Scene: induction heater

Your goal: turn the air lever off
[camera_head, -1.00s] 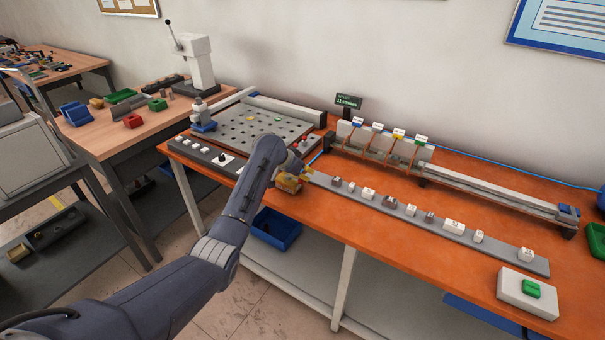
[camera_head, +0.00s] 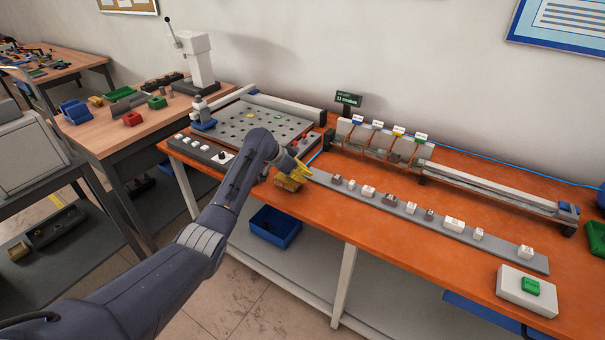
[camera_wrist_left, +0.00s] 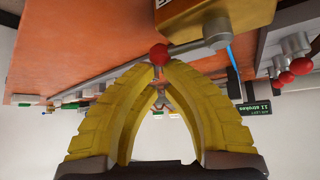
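The air lever shows in the wrist view as a grey rod with a red ball knob (camera_wrist_left: 158,54), fixed to a yellow block (camera_wrist_left: 205,18). In the head view the yellow block (camera_head: 288,183) sits near the orange bench's front edge, and the lever cannot be made out behind my gripper. My left gripper (camera_head: 304,169) is beside and above the block. Its two yellow fingers (camera_wrist_left: 160,64) come together at the tips, right at the red ball. I cannot tell whether they touch it. My right gripper is not in view.
A grey perforated plate (camera_head: 236,131) and a control strip (camera_head: 205,152) lie left of the block. A grey rail with several small labelled blocks (camera_head: 410,208) runs to the right. A small dark sign (camera_head: 347,99) stands behind. Bare orange bench (camera_head: 455,190) lies between rail and rear fixture.

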